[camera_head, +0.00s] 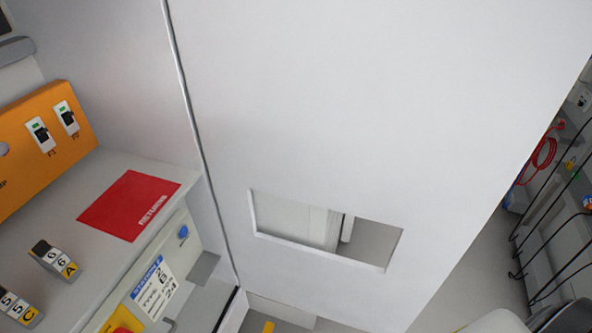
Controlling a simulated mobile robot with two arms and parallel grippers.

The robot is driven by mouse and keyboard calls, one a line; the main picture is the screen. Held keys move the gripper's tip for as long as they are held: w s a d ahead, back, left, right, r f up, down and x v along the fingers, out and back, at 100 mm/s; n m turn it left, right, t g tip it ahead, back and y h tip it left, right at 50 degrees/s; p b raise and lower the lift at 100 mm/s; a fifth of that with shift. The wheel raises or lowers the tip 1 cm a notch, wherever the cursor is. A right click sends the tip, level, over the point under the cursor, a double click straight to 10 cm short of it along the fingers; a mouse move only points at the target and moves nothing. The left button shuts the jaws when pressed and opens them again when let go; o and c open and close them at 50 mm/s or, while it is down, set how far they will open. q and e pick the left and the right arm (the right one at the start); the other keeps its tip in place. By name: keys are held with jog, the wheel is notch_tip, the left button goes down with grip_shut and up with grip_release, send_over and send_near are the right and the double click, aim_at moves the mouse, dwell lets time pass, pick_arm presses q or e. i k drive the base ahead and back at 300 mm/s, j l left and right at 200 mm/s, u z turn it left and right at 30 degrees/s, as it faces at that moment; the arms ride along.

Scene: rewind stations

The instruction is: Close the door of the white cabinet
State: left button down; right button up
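A large flat white panel (370,110) fills the middle of the head view, very close to me. It looks like part of the white cabinet, probably its door, but its far edges run out of the picture. A rectangular opening (320,262) is cut through its lower part, and pale surfaces show behind it. A grey edge strip (186,84) runs down the panel's left side, next to another pale wall. How far the door stands open cannot be told. Neither of my grippers shows.
At left, a grey bench (110,235) carries an orange switch box (45,145), a red returns mat (130,205) and number blocks (55,260). At right are a black wire rack (545,235) and a red cable (543,155). Grey floor (490,262) shows between panel and rack.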

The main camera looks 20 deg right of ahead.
aim_at(418, 117)
jog(key=k+l+u, duration=0.15)
jog(key=l, duration=0.3)
jog(key=k+l+u, duration=0.15)
jog(key=l, duration=0.25)
jog(key=k+l+u, duration=0.15)
jog(key=l, duration=0.3)
jog(key=k+l+u, duration=0.15)
jog(key=l, duration=0.2)
jog(key=l+u, duration=0.25)
jog(key=l, duration=0.15)
jog(key=k+l+u, duration=0.2)
jog(key=l, duration=0.2)
jog(key=l+u, duration=0.25)
jog(key=l, duration=0.15)
jog(key=k+l+u, duration=0.1)
jog(key=l+u, duration=0.15)
jog(key=l, duration=0.1)
